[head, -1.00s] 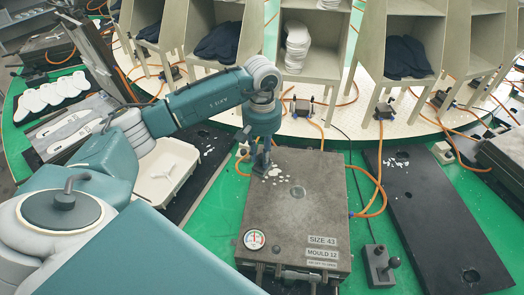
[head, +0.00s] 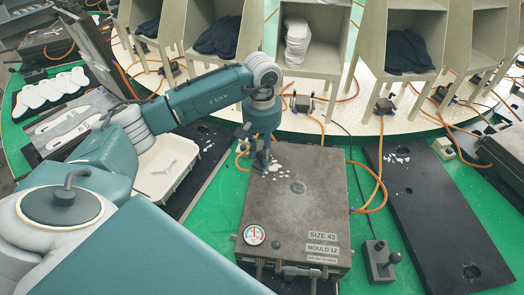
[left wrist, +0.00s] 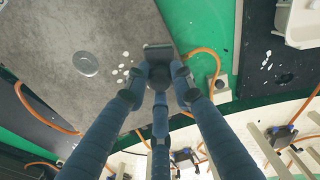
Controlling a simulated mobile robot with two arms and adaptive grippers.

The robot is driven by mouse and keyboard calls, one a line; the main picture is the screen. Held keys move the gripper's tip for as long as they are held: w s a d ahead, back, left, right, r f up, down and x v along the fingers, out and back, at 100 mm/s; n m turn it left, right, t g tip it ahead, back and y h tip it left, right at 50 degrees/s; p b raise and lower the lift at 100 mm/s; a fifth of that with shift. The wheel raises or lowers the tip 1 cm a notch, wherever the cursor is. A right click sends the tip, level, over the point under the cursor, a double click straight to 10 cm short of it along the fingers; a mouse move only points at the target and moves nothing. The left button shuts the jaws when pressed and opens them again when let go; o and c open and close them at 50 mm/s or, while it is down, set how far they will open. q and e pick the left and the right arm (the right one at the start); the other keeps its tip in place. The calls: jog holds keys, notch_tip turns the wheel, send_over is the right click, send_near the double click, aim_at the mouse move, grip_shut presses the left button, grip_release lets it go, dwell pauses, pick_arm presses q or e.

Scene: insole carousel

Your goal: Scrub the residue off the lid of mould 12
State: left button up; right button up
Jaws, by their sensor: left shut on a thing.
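Mould 12 (head: 300,215) is a closed grey block with labels SIZE 43 and MOULD 12 at its front and a round disc on its lid. White residue flecks (head: 284,173) lie on the lid near its far left corner. My left gripper (head: 261,158) points down over that corner, left of the flecks. In the left wrist view its fingers (left wrist: 160,75) are shut on a small dark block (left wrist: 158,49), low against the lid beside the flecks (left wrist: 124,70); exact contact is hard to tell. The block is mostly hidden in the head view. My right gripper is out of view.
A white tray (head: 151,187) with a pale item stands left of the mould. A dark plate (head: 440,215) with white flecks lies to the right. A joystick box (head: 380,262) and orange hoses are close to the mould's right side. Carousel cabinets stand behind.

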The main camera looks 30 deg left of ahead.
pick_arm(q)
jog(key=shift+f+b, duration=0.6)
jog(key=shift+f, duration=0.05)
